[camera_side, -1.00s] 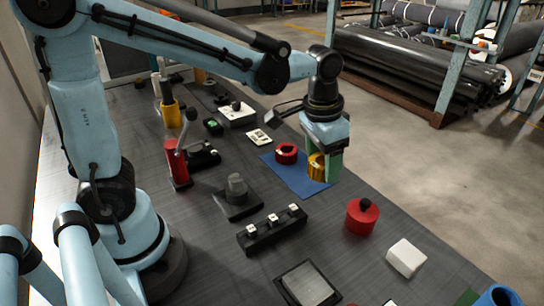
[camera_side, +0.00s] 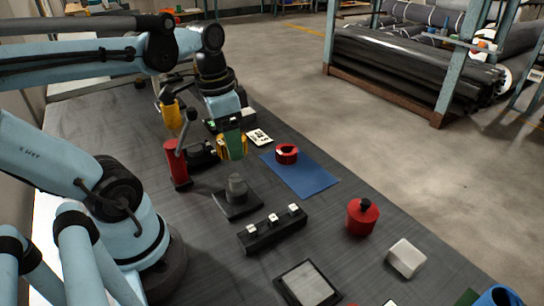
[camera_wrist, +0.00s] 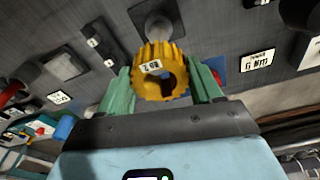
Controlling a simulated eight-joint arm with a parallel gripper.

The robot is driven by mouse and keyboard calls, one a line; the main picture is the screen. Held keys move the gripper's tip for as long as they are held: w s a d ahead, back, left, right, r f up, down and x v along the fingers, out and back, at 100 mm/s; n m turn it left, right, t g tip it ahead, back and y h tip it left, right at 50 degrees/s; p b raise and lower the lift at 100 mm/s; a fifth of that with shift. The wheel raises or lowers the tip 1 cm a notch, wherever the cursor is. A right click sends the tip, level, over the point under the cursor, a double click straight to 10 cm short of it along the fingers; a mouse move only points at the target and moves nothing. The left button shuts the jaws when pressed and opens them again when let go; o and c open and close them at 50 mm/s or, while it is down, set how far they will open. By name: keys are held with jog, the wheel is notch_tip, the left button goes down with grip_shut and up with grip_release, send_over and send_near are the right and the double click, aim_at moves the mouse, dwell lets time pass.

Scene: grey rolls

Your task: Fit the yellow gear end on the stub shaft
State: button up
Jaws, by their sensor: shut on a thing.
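The yellow gear end (camera_side: 231,151) is held between my gripper's green fingers (camera_side: 232,142), above the table. In the wrist view the toothed gear (camera_wrist: 160,52) shows its bore and a small label, with a finger (camera_wrist: 160,88) on each side. The grey stub shaft (camera_side: 237,185) stands upright on a dark square base (camera_side: 238,206). The held gear is apart from it, above and behind it in the side view. In the wrist view the stub (camera_wrist: 158,22) lies just beyond the gear, partly hidden by it.
A red ring-shaped part (camera_side: 287,154) sits on the blue mat (camera_side: 310,177), otherwise bare. A black block with several white-topped pegs (camera_side: 273,230) stands in front of the stub. A red bottle-like device (camera_side: 177,163) is close on the left; a red pot (camera_side: 362,217) is at right.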

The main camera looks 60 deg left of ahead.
aim_at(235, 178)
dwell(0.3)
jog(key=shift+f, duration=2.9)
jog(key=shift+f, duration=1.4)
jog(key=shift+f, duration=0.35)
jog(key=shift+f, duration=0.45)
jog(key=o, duration=1.4)
notch_tip(235, 178, up, 12)
jog(key=s, duration=0.1)
jog(key=shift+s+a, duration=0.15)
jog(key=shift+s, duration=0.05)
